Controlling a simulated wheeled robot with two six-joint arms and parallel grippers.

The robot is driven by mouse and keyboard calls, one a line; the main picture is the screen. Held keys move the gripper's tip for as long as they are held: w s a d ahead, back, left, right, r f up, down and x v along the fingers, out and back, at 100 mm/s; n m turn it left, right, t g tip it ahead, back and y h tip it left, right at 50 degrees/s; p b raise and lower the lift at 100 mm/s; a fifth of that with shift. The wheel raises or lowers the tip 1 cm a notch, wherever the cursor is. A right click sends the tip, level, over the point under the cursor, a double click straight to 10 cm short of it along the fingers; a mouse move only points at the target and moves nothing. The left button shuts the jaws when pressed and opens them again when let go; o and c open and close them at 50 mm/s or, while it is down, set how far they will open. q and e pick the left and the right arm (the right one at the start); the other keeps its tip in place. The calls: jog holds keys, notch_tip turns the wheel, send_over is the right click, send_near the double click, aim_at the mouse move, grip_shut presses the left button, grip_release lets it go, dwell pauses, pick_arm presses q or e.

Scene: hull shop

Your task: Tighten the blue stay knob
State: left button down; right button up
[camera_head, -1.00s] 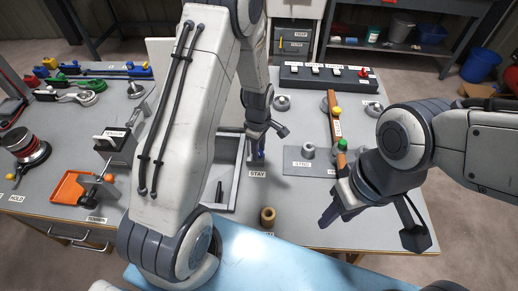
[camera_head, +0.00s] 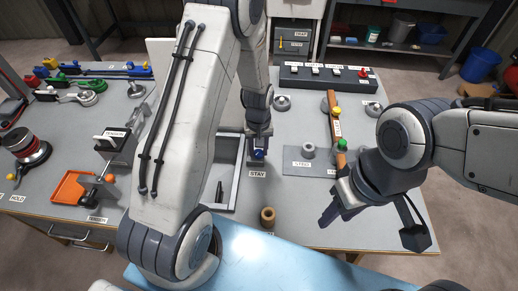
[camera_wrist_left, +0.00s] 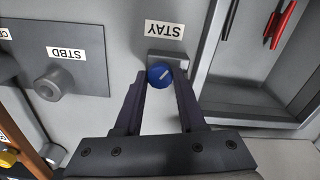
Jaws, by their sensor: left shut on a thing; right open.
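The blue stay knob (camera_head: 259,154) sits on a small grey mount above the STAY label (camera_head: 258,174) on the bench. In the left wrist view the knob (camera_wrist_left: 160,74) has a pale line across its face, tilted a little. My left gripper (camera_head: 259,148) reaches down over the mount; its two dark fingers (camera_wrist_left: 160,84) stand on either side of the knob, shut on it. My right gripper (camera_head: 332,212) is open and empty, over the right part of the bench, apart from the knob.
A framed grey tray (camera_head: 237,170) lies left of the knob, with red and black tools (camera_wrist_left: 280,22) in it. The STBD plate with a grey post (camera_head: 308,151) and a wooden bar (camera_head: 335,122) with green and yellow knobs lie to the right. A brown ring (camera_head: 267,215) stands in front.

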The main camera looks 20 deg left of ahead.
aim_at(259, 152)
pick_arm(q)
jog(key=m, duration=0.5)
jog(key=shift+m, duration=0.3)
jog(key=m, duration=0.5)
jog(key=shift+w+m, duration=0.1)
jog(key=shift+m, duration=0.2)
jog(key=c, duration=0.5)
grip_release()
notch_tip(259, 152, up, 10)
jog(key=shift+r+b, duration=0.25)
jog(key=shift+b, duration=0.15)
